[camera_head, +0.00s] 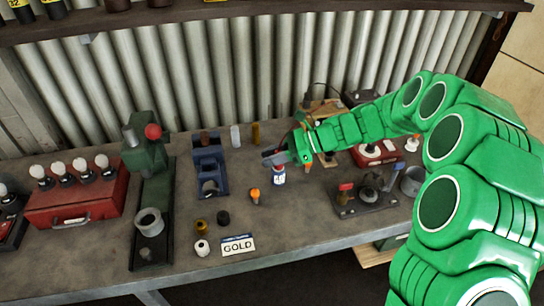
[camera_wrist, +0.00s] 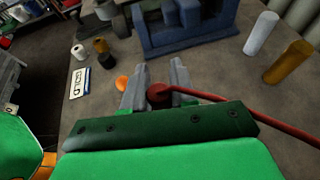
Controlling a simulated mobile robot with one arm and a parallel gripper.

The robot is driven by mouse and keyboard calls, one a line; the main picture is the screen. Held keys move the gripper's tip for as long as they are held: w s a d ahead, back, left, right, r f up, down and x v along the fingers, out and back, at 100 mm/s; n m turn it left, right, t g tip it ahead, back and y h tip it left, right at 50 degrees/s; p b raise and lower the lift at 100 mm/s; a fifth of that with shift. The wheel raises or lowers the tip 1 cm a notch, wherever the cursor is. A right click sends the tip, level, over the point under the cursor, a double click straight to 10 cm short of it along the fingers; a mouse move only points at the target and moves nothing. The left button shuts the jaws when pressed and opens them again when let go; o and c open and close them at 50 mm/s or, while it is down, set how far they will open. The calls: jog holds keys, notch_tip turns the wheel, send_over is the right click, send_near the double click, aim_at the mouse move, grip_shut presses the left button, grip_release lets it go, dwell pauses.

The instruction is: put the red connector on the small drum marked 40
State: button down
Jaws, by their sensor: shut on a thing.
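The connector is hidden by the gripper in the head view. Small drum-like pieces stand at the front: a white one (camera_head: 202,247), a brown one (camera_head: 200,226) and a black one (camera_head: 223,218). I cannot read a 40 on any.
A blue tool block (camera_head: 210,170) and green press (camera_head: 150,190) stand left of my gripper. An orange-capped piece (camera_head: 255,195) and a GOLD sign (camera_head: 238,245) are in front. A dark fixture with a red block (camera_head: 346,188) is at right. Bare bench lies between.

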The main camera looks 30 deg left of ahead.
jog(key=shift+f, duration=0.2)
jog(key=c, duration=0.9)
grip_release()
jog(key=shift+r, duration=0.1)
jog(key=v, duration=1.2)
jog(key=shift+d+r, duration=0.1)
